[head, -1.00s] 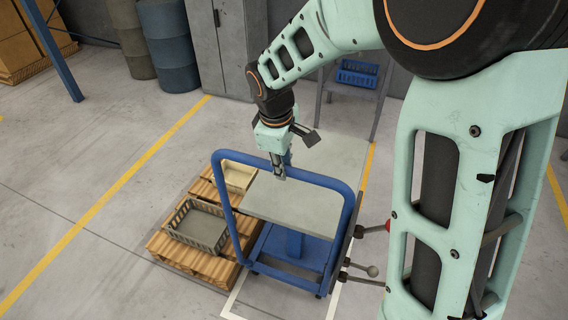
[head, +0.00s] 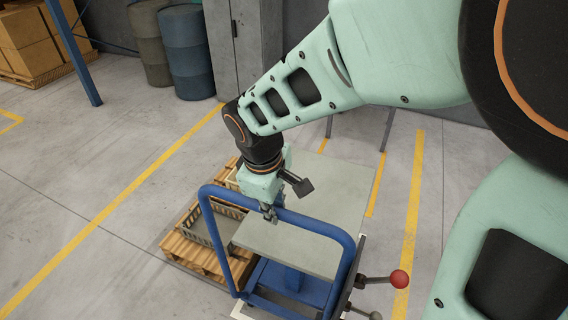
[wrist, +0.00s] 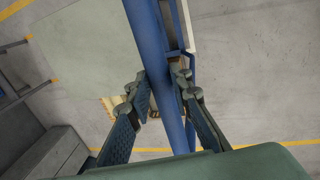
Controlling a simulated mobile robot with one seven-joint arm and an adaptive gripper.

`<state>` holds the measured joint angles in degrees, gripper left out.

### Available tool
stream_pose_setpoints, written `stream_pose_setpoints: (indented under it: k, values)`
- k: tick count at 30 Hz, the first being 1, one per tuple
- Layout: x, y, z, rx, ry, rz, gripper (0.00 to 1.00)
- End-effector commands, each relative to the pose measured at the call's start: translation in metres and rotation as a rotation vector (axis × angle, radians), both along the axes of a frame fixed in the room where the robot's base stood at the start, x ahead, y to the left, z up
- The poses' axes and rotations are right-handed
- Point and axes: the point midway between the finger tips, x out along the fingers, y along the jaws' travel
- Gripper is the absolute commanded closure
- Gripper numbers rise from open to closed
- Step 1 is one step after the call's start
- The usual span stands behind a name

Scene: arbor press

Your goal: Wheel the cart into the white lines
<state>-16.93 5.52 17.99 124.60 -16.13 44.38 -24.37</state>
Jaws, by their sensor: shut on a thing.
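The cart has a grey top (head: 328,197) and a blue frame with an upright blue handle (head: 318,222) on its near side. My gripper (head: 270,214) is shut on the handle's top bar. In the wrist view the blue handle bar (wrist: 147,32) runs between the two fingers of my gripper (wrist: 162,82). A white floor line (head: 240,311) shows at the cart's near left corner, and a short white piece shows by its right side. The cart and the frame's bottom edge hide the rest of the outline, so I cannot tell how the wheels lie to it.
A wooden pallet (head: 172,248) with a grey crate (head: 196,228) stands close along the cart's left side. Levers, one with a red knob (head: 400,279), stick out close at the right. Blue and grey drums (head: 187,55) stand at the back.

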Motion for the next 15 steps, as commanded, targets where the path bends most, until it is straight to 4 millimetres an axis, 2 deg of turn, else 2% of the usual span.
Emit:
stream_pose_setpoints:
  k: [1,3,14,15]
  values:
    - [-0.0091,0.0036,-0.0023,0.000,0.014,0.002,1.00]
    - [-0.0122,0.0046,-0.0026,0.000,0.016,0.002,1.00]
    - [-0.0158,0.0059,-0.0031,-0.002,0.020,0.006,1.00]
    - [-0.0157,0.0059,-0.0031,-0.002,0.020,0.006,0.78]
